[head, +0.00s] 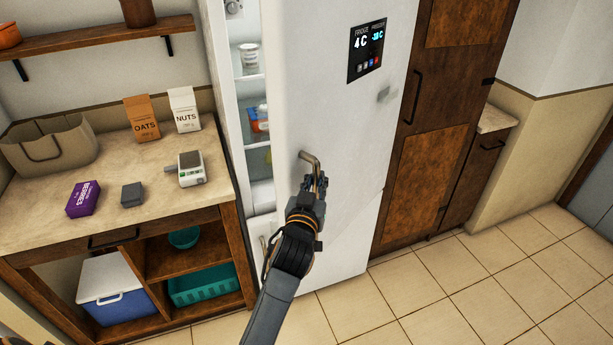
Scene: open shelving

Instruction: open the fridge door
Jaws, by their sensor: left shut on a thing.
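The white fridge door (325,90) stands ajar, with a gap along its left side. Through the gap I see lit shelves with a white jar (249,57) and other items inside the fridge. A display panel (368,50) is on the door's upper right. A bent metal door handle (309,158) sits at the door's lower left. My left gripper (314,183) is at the handle and shut on it; the fingers partly hide its lower end. My right gripper is not in view.
A tall brown cabinet (427,170) stands right of the fridge. Tiled floor (480,285) is clear at the lower right.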

